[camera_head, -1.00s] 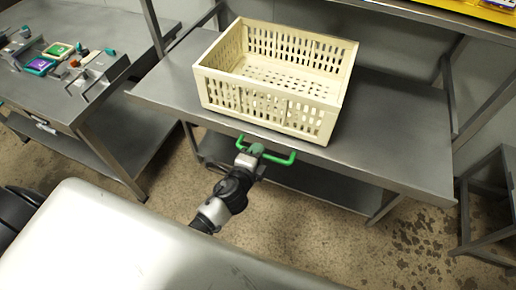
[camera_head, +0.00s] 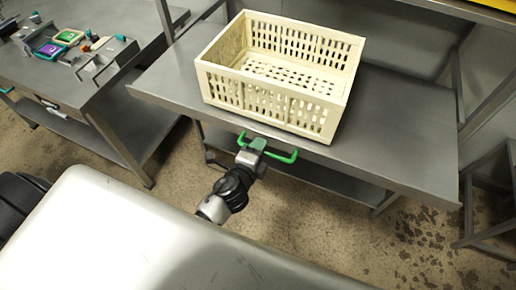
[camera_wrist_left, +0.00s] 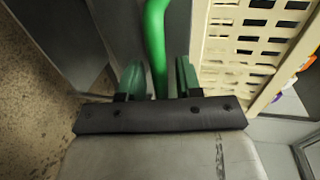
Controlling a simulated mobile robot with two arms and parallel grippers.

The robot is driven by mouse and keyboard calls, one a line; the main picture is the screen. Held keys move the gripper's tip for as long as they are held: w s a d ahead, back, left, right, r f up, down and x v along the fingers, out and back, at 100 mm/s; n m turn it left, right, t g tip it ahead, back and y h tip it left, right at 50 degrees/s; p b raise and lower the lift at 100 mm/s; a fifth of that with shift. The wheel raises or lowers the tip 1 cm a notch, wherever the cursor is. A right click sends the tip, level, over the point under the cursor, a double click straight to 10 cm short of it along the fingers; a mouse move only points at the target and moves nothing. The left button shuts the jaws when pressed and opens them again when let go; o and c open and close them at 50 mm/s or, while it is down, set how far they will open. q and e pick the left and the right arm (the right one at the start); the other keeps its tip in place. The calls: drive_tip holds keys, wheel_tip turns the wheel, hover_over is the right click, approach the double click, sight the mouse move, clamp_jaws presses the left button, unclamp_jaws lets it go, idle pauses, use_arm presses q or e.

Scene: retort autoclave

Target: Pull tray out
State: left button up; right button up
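A cream slotted crate (camera_head: 262,92) rests on a grey metal top (camera_head: 405,120). A green U-shaped handle (camera_head: 287,157) sticks out from the front edge of that top, below the crate. My left gripper (camera_head: 255,146) is at this handle, near its left half. In the left wrist view the green handle bar (camera_wrist_left: 155,35) runs between the two green fingers of my left gripper (camera_wrist_left: 161,75). A narrow gap shows beside the bar, mainly toward the right finger, so the fingers look open around it. The lower end of the bar is hidden behind the black palm edge. My right gripper is not in view.
A second grey table (camera_head: 95,75) with small fixtures and coloured pieces stands at the left. A lower shelf (camera_head: 330,182) lies under the crate's top. A grey stand (camera_head: 490,210) is at the right. Stained floor (camera_head: 335,235) is open in front.

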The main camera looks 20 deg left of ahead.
use_arm(q)
drive_tip(key=b+v, duration=0.2)
drive_tip(key=v, duration=0.8)
drive_tip(key=shift+s+r, duration=0.1)
drive_tip(key=shift+s, duration=0.25)
drive_tip(key=s+a+f+n+g, duration=0.1)
drive_tip(key=s+f+n+g, duration=0.35)
drive_tip(key=f, duration=0.95)
drive_tip(key=s+a+f+n+g, duration=0.1)
drive_tip(key=s+f+n+g, duration=0.3)
drive_tip(key=f, duration=1.1)
drive_tip(key=s+a+f+n+g, duration=0.1)
drive_tip(key=s+f+n+g, duration=0.1)
drive_tip(key=s+f, duration=0.2)
drive_tip(key=s+a+f+n+g, duration=0.1)
drive_tip(key=s+f+n+g, duration=0.1)
drive_tip(key=s+f, duration=0.3)
drive_tip(key=s+a+f+n+g, duration=0.2)
drive_tip(key=s+f+n, duration=0.1)
drive_tip(key=s, duration=0.8)
drive_tip(key=shift+f+n+y, duration=0.25)
drive_tip(key=shift+f+y, duration=0.05)
drive_tip(key=shift+f, duration=0.55)
